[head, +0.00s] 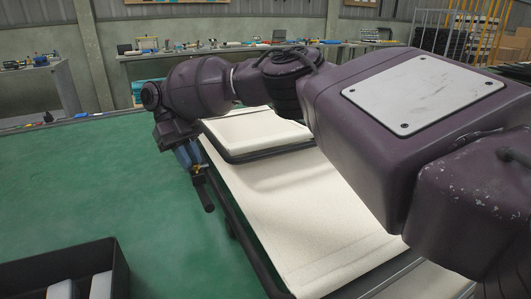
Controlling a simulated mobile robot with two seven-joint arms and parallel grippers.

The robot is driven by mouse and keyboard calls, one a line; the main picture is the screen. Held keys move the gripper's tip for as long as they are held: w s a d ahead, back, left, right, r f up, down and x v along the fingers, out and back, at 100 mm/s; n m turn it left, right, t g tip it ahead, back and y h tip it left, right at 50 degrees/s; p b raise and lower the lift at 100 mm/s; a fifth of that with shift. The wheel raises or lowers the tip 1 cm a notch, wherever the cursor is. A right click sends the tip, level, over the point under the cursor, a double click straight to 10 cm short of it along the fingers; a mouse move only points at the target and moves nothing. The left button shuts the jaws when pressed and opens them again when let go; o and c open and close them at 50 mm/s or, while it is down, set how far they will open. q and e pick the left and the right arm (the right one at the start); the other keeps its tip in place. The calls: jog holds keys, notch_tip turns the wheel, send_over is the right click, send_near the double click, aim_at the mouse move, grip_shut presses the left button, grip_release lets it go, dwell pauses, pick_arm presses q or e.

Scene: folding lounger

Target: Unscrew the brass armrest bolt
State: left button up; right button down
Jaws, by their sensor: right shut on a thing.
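The lounger has cream fabric (285,205) on a dark tube frame. It lies from the middle to the lower right, partly hidden behind my right arm. My right gripper (189,157) is beyond the lounger's left side and points down, with bluish fingers. It is shut at the small brass bolt (197,169), of which only a little shows between and below the fingers. A short black armrest piece (206,195) sticks out just below the bolt. Whether the bolt's thread is still in its hole is hidden. My left gripper is not in view.
A green work surface (90,190) is mostly clear on the left. Benches with tools (190,55) line the back wall. My right arm covers much of the right side.

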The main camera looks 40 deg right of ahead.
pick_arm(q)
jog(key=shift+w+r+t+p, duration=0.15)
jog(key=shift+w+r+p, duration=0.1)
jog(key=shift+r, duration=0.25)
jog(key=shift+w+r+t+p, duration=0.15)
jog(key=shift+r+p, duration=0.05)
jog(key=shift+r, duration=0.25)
pick_arm(e)
jog(key=shift+r, duration=2.7)
